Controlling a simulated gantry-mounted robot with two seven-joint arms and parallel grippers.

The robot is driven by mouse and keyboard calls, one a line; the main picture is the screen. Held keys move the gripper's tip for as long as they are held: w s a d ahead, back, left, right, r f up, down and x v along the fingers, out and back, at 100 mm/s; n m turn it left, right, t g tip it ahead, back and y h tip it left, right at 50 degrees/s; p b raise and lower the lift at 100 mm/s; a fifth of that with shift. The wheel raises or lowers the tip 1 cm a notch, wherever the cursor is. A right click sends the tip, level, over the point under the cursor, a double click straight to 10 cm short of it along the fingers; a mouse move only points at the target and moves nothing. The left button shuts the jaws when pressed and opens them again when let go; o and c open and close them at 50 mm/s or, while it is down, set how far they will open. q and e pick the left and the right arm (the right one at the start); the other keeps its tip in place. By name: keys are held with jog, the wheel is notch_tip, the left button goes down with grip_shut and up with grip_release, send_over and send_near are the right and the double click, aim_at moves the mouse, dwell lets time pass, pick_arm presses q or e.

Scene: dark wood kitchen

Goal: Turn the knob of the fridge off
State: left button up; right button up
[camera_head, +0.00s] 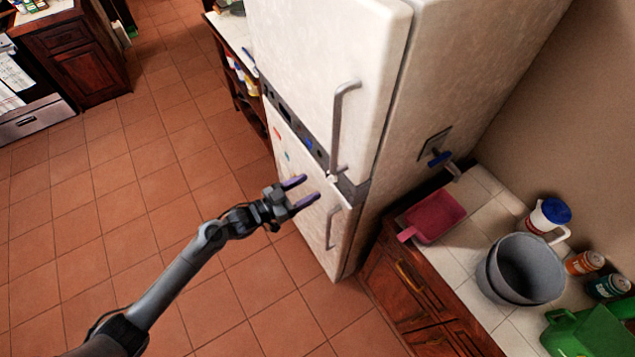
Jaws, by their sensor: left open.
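The tall off-white fridge (330,60) stands in the middle of the head view. A dark control strip (287,110) runs across its front between the upper and lower doors. Small details show on the strip, including a blue spot (309,146) and a small pale piece (332,178) near its right end; which is the knob, and its setting, I cannot tell. My left gripper (301,191) is open and empty in front of the lower door, its purple-tipped fingers pointing toward the fridge just below the strip. Contact with the door is not clear. My right gripper is not in view.
Grey handles project from the upper door (337,125) and lower door (330,228). A blue-and-grey fixture (438,158) shows by the fridge's right side. The right counter (467,240) holds a red dustpan-like item (434,216), grey pot (525,268) and jug (546,217). The tiled floor (110,215) at left is clear.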

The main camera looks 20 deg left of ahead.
pick_arm(q)
jog(key=shift+v, duration=2.1)
jog(key=s+d+r+n+g+y+p, duration=0.2)
jog(key=s+d+r+n+y+p, duration=0.3)
jog(key=s+d+p, duration=0.5)
jog(key=s+a+r+g+y, duration=0.1)
jog(key=s+a+g+y, duration=0.1)
jog(key=s, duration=0.5)
jog(key=s+a+r+g+y, duration=0.2)
jog(key=s+a+g+y, duration=0.1)
jog(key=s+a+g, duration=0.2)
jog(key=s+g, duration=0.2)
jog(key=s, duration=0.1)
jog(key=shift+a+r, duration=0.3)
jog(key=shift+s, duration=0.15)
